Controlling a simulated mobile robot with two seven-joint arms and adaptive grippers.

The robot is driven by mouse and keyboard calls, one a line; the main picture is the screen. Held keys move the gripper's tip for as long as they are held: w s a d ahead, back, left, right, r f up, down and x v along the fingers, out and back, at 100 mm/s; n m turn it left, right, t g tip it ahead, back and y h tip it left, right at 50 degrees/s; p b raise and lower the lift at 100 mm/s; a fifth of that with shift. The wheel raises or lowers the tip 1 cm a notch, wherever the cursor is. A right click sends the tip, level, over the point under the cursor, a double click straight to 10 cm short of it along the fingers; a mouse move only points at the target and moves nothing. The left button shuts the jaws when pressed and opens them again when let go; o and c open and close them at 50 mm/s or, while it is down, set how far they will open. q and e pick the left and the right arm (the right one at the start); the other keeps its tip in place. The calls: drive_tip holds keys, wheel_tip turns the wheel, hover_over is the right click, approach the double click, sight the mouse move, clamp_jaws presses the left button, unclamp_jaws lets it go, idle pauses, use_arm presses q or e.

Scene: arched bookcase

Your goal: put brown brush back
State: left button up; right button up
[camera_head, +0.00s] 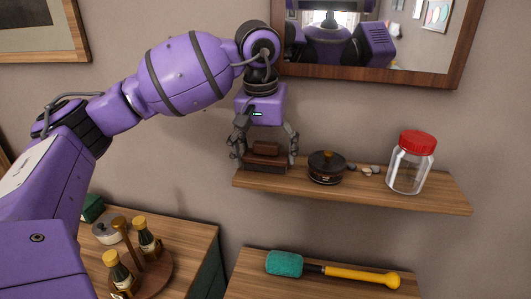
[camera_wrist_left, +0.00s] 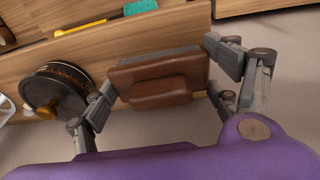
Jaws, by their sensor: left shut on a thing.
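The brown brush (camera_head: 266,152) is at the left end of the upper wooden shelf (camera_head: 350,190). It has a brown block body with a raised grip and a grey underside. My left gripper (camera_head: 265,162) points down over it, shut on it with a finger at each side. In the left wrist view the brush (camera_wrist_left: 165,82) sits between the fingertips of my left gripper (camera_wrist_left: 160,85), over or on the shelf edge. I cannot tell whether its underside touches the shelf. My right gripper is not in view.
A dark lidded pot (camera_head: 326,168) stands just right of the brush, with small stones (camera_head: 367,171) and a red-lidded jar (camera_head: 411,163) beyond. A lower shelf holds a teal-headed yellow-handled tool (camera_head: 335,271). Bottles (camera_head: 148,237) stand on a tray at lower left. A mirror (camera_head: 380,40) hangs above.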

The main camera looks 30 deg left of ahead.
sight(263, 159)
use_arm(q)
drive_tip(key=shift+f, duration=0.15)
drive_tip(key=o, duration=1.4)
wheel_tip(263, 159, up, 12)
drive_tip(key=s, duration=0.2)
drive_tip(key=shift+d, duration=0.1)
